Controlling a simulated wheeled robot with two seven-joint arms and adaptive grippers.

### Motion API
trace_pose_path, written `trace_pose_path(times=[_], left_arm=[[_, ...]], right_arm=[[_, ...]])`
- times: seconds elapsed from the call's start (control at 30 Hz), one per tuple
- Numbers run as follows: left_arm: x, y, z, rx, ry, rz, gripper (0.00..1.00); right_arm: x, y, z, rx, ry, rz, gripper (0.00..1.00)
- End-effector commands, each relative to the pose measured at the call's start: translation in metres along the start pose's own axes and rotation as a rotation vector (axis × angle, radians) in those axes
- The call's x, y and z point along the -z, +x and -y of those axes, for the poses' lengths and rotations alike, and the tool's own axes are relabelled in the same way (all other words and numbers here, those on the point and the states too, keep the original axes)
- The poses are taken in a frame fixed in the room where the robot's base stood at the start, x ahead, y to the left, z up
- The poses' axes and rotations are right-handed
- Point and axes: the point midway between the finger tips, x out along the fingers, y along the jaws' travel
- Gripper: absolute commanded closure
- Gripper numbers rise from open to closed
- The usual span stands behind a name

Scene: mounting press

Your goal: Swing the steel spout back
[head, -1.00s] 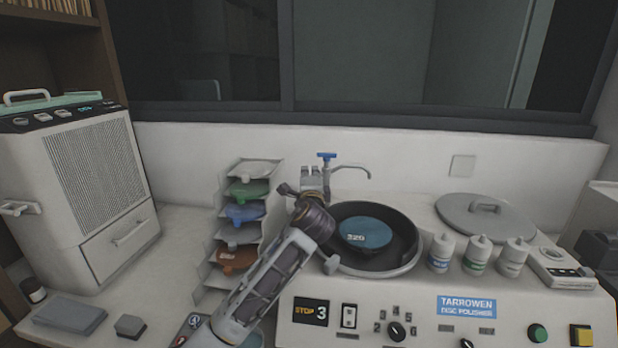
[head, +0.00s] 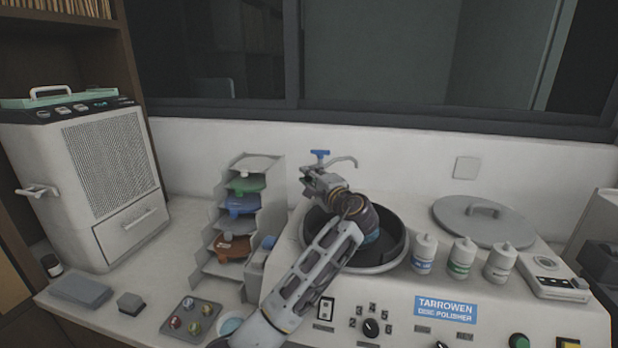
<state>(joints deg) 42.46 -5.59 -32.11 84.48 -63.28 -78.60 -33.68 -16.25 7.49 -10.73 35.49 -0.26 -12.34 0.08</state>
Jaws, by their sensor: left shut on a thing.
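The steel spout (head: 343,161) is a thin curved pipe with a blue tap handle (head: 319,154), behind the black polishing bowl (head: 394,245). Its free end points right and curves down. My left gripper (head: 312,174) is at the tap, just below the blue handle, and is shut on the spout; its fingers hide the exact grip and the tap's lower part. My right gripper is not in view.
Three bottles (head: 461,258) stand right of the bowl, before a grey lid (head: 484,220). A stepped rack of coloured discs (head: 241,205) stands left of the tap. A tray with several coloured pieces (head: 189,318) lies in front. The wall is close behind the tap.

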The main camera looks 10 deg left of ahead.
Motion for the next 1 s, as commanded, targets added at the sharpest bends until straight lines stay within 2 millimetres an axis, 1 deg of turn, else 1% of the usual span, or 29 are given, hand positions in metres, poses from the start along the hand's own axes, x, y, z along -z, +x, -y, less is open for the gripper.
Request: trace_pose_path(times=[0.33,0.77,0.8,0.9,1.0], left_arm=[[0.0034,-0.0038,-0.0013,-0.004,0.001,0.074,1.0],[0.0032,-0.004,-0.002,-0.005,0.002,0.082,1.0],[0.0032,-0.004,-0.002,-0.005,0.002,0.082,0.78],[0.0032,-0.0039,-0.0018,-0.005,0.002,0.082,0.68],[0.0031,-0.0038,-0.0012,-0.004,0.002,0.081,0.68]], right_arm=[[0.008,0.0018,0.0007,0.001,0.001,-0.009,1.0],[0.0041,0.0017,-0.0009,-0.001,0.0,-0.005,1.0],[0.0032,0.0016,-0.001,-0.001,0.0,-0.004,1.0],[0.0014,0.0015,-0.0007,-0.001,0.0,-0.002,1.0],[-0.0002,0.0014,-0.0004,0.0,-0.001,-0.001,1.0]])
